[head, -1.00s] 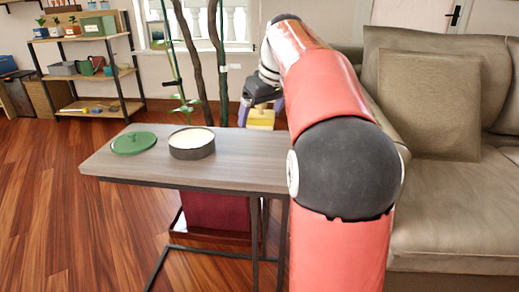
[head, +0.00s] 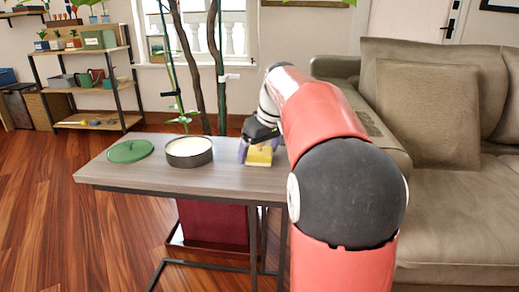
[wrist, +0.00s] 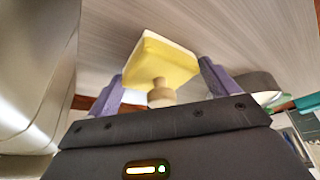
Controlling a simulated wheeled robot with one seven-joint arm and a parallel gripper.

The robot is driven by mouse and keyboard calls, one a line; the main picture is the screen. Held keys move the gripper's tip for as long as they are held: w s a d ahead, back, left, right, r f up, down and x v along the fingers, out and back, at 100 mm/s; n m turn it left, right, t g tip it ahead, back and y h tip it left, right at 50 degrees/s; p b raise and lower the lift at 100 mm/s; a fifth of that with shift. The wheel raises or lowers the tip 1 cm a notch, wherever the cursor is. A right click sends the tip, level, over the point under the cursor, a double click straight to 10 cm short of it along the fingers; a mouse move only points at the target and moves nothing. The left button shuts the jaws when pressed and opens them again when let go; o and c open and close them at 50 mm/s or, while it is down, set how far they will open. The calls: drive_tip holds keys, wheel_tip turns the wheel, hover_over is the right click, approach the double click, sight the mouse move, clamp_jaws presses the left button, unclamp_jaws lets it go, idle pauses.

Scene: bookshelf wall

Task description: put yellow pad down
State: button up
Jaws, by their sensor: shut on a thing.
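The yellow pad (head: 259,156) is a small yellow block at the right part of the grey-brown side table (head: 130,177). The table top (wrist: 200,30) is close behind the pad there. I cannot tell whether the pad touches the table.
A round dark tin with a pale filling (head: 189,152) stands left of the pad, and a green lid (head: 130,151) lies further left. A sofa (head: 450,200) is on the right. A potted plant's stems rise behind the table.

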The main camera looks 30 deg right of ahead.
drive_tip(key=o, duration=0.7)
drive_tip(key=shift+r, duration=0.25)
drive_tip(key=a+p+v, duration=0.1)
drive_tip(key=p+v, duration=0.2)
drive_tip(key=v, duration=0.9)
drive_tip(key=s+a+f+m, duration=0.1)
drive_tip(key=s+a+f, duration=0.5)
drive_tip(key=s+a, duration=0.45)
drive_tip(key=s+a+f+m+t, duration=0.1)
drive_tip(key=s+a+f, duration=0.3)
drive_tip(key=s+f, duration=0.7)
drive_tip(key=shift+s+a+f+h, duration=0.3)
drive_tip(key=shift+a+f+h, duration=0.1)
drive_tip(key=shift+f, duration=0.45)
